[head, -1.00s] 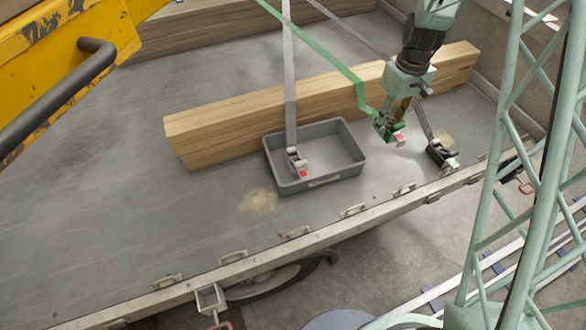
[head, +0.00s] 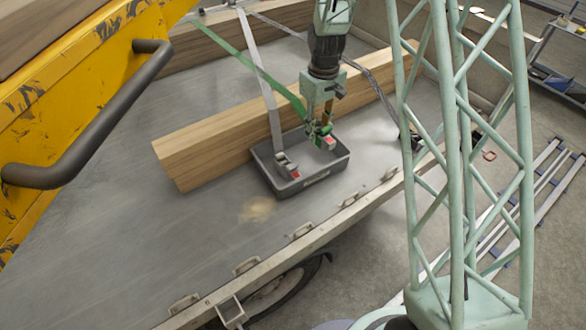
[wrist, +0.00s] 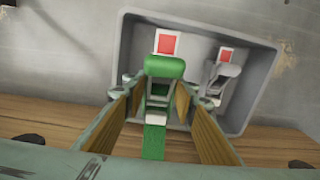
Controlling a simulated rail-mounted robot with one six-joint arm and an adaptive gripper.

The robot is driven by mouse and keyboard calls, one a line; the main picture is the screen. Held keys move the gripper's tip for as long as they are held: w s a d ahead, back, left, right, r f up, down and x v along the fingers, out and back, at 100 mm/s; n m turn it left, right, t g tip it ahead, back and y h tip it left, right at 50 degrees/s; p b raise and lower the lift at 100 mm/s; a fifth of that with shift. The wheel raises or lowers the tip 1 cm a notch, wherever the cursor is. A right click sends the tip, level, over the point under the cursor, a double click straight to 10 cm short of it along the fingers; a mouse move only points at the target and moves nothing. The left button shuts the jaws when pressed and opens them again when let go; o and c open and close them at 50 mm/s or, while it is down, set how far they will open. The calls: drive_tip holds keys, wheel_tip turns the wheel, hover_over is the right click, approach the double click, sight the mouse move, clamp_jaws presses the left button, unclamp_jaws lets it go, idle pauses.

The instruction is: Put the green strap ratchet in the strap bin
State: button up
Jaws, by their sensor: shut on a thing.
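The green strap ratchet (wrist: 163,68), with a red and white label, is between the fingers of my gripper (wrist: 160,98) in the wrist view. My gripper is shut on it. In the head view the green ratchet (head: 318,130) hangs from my gripper (head: 320,124) over the right part of the grey strap bin (head: 318,182). Its green strap (head: 243,62) runs up to the back left. The bin also shows below the ratchet in the wrist view (wrist: 132,38). I cannot tell the exact height of the ratchet above the bin floor.
A grey strap ratchet (head: 287,166) lies in the bin's left part, its strap running up and back. A wooden beam (head: 205,148) lies behind the bin. A dark ratchet (head: 410,139) sits at the right, partly behind my lattice column.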

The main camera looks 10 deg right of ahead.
idle(0.4)
drive_tip(key=b, duration=0.1)
hover_over(316, 159)
drive_tip(key=shift+w+f, duration=0.1)
drive_tip(key=shift+f, duration=3)
drive_tip(key=shift+f+b, duration=0.5)
drive_tip(key=shift+f, duration=1.4)
drive_tip(key=shift+f, duration=0.15)
drive_tip(key=o, duration=1)
drive_tip(key=shift+r+p, duration=1.05)
drive_tip(key=shift+r, duration=5.15)
